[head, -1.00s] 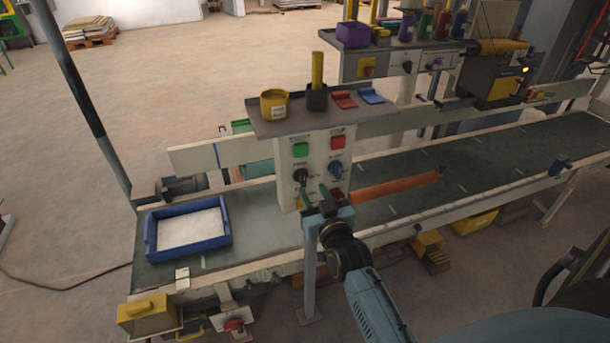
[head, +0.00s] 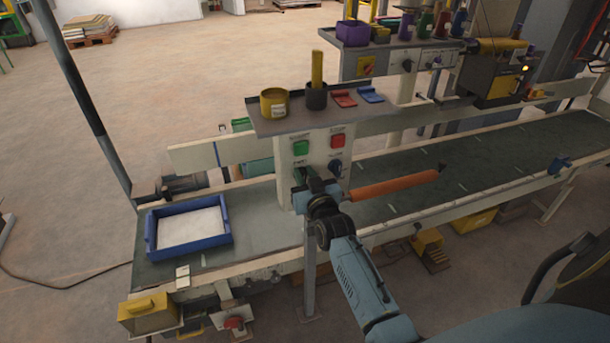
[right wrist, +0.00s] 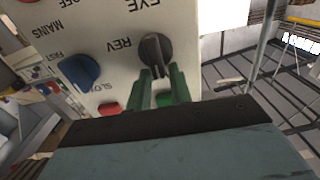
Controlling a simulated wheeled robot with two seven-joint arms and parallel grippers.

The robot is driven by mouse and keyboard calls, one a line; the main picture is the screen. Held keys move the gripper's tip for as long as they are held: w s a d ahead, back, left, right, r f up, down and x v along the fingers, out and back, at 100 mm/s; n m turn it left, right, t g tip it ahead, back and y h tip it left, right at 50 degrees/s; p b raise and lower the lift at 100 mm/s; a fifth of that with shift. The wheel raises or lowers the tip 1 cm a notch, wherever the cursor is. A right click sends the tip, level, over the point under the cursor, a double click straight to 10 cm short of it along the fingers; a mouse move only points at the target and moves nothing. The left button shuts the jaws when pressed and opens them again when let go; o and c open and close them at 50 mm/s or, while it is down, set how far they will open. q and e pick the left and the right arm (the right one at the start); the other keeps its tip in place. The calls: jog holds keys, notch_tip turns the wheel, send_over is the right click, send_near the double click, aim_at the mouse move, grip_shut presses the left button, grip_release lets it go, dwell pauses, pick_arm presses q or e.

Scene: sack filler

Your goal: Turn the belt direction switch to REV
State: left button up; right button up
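The belt direction switch, a black rotary knob (right wrist: 155,48), is on the white control panel (head: 285,157); REV shows beside it in the right wrist view. My right gripper (head: 302,178) is at the panel in the head view and hides most of the knob. In the right wrist view its two green fingers (right wrist: 161,74) are apart, their tips at the knob, one to each side of its raised grip. I cannot tell whether they touch it, or exactly where the knob points. My left gripper is not in view.
A blue speed knob (right wrist: 78,72), a green button (head: 301,147) and a red button (head: 338,141) are close by on the panel. A shelf (head: 290,122) with pots juts out above. An orange roller (head: 395,185) and a blue tray (head: 228,243) are at the belt.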

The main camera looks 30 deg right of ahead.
grip_shut()
jog(key=shift+d+m, duration=0.1)
jog(key=shift+m, duration=0.2)
jog(key=m, duration=0.1)
jog(key=m+p, duration=0.1)
jog(key=m, duration=0.1)
jog(key=shift+s+d, duration=0.1)
jog(key=shift+d, duration=0.2)
jog(key=m, duration=0.3)
jog(key=shift+d+f, duration=0.2)
jog(key=shift+s+d+f+m+b, duration=0.15)
jog(key=shift+f+m+b, duration=0.2)
jog(key=shift+m, duration=1.5)
jog(key=shift+w+d+f+m+b, duration=0.1)
jog(key=shift+f+m+b, duration=0.15)
jog(key=shift+m, duration=1.65)
jog(key=shift+s+d+f+m+b, duration=0.15)
jog(key=shift+f+m+b, duration=0.2)
jog(key=shift+m, duration=1.5)
jog(key=shift+w+r, duration=0.15)
